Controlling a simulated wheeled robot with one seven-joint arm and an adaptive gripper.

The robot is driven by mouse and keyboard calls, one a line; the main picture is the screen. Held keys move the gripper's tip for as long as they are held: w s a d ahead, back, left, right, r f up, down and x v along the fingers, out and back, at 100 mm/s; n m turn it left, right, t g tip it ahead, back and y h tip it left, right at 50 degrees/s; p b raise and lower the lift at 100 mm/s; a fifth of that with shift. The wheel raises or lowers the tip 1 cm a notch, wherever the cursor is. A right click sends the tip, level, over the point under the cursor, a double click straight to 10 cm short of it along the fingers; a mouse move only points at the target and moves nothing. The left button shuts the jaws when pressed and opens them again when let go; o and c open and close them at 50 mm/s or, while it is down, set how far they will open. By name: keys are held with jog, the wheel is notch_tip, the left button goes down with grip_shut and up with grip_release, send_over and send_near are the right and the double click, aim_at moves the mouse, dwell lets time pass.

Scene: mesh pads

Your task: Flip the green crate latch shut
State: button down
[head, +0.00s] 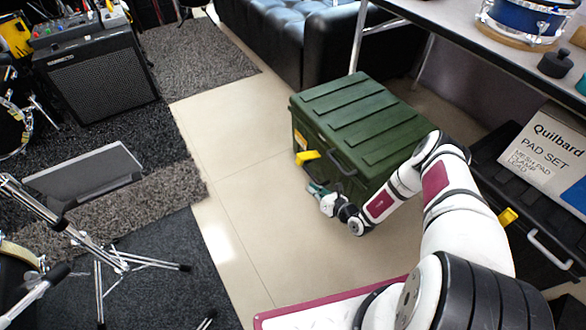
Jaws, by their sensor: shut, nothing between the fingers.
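The green crate (350,110) stands on the tiled floor with its ribbed lid down. A yellow latch (308,157) shows on its front face near the left end and sticks out from the face. A dark handle (338,160) is on the same face, right of the latch. My gripper (314,188) is shut and empty, just below and in front of the yellow latch. I cannot tell whether it touches the crate. My arm covers the right part of the crate's front, so any latch there is hidden.
A black case (540,250) with a yellow latch (508,216) and a paper sign (545,150) stands at the right. A table (450,22) holds a blue drum (525,18). A black sofa (290,40) is behind. Open floor (240,180) lies left of the crate; stands and an amplifier (98,75) are further left.

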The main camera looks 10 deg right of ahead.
aim_at(308, 158)
jog(key=shift+w+a+f, duration=0.1)
jog(key=shift+f, duration=0.35)
jog(key=shift+a, duration=0.1)
jog(key=b+x, duration=0.5)
jog(key=x, duration=0.4)
jog(key=shift+w+d+r+b, duration=0.15)
jog(key=shift+w+d+r, duration=0.05)
jog(key=shift+r, duration=0.35)
jog(key=shift+w+d+r+b, duration=0.1)
jog(key=shift+w+d+r, duration=0.1)
jog(key=shift+r, duration=0.4)
jog(key=shift+w+d+r+b, duration=0.15)
jog(key=shift+w+d+r, duration=0.05)
jog(key=shift+r, duration=0.35)
